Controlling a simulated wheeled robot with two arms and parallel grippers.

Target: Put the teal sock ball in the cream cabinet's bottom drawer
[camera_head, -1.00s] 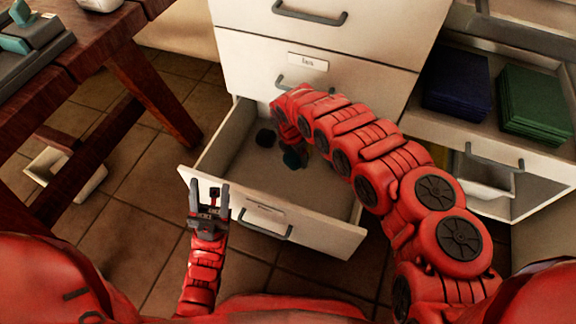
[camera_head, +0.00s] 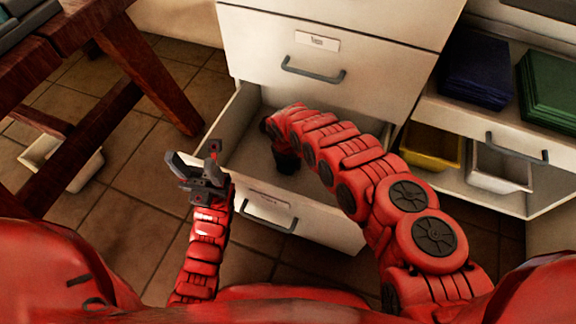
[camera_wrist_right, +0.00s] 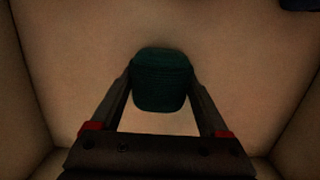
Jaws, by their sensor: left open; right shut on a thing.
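The cream cabinet (camera_head: 350,28) stands ahead with its bottom drawer (camera_head: 325,232) pulled open. My right arm reaches over the front into this drawer, and its gripper (camera_head: 287,162) is low inside it. In the right wrist view the teal sock ball (camera_wrist_right: 161,82) sits between the two fingers of my right gripper (camera_wrist_right: 160,92), which is shut on it, with the pale drawer floor behind. In the head view the ball cannot be made out. My left gripper (camera_head: 196,166) is open and empty near the drawer's front left corner.
A dark thing (camera_wrist_right: 300,4) shows at the wrist view's top right edge. Right of the cabinet, a shelf unit holds blue (camera_head: 476,72) and green (camera_head: 549,88) stacks, with yellow (camera_head: 432,148) and white (camera_head: 498,166) bins below. A wooden table (camera_head: 150,80) stands left.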

